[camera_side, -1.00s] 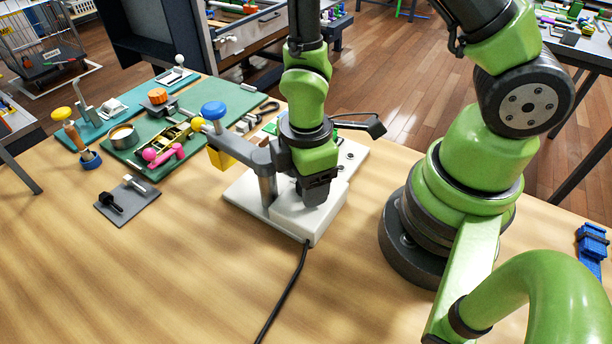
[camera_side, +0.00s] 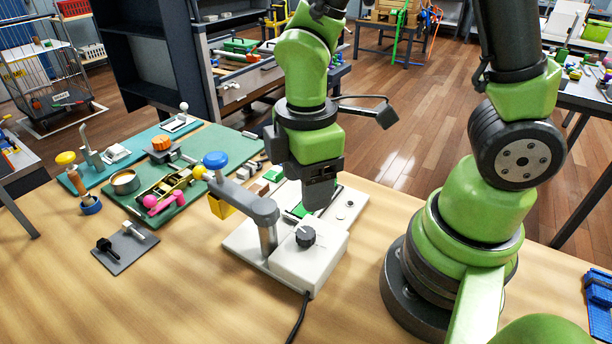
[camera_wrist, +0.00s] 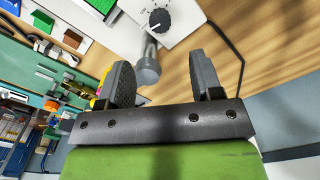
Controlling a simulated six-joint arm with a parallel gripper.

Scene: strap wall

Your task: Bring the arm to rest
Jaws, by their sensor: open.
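My green arm reaches in from the right in the side view, with my gripper (camera_side: 318,200) pointing down, raised above the back part of a white device (camera_side: 306,268). The device has a black knob (camera_side: 305,237) and a grey post with an arm carrying a blue round top. In the wrist view my gripper (camera_wrist: 160,82) has its two dark fingers spread wide with nothing held between them. The grey post top and the black knob (camera_wrist: 160,20) show beyond the fingers there. The fingertips are partly hidden in the side view.
A green mat (camera_side: 205,150) with several small fixtures lies on the left of the wooden table. A grey plate (camera_side: 125,250) with a black knob and a lever lies in front of it. A black cord runs off the device's front. The front left of the table (camera_side: 130,310) is bare.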

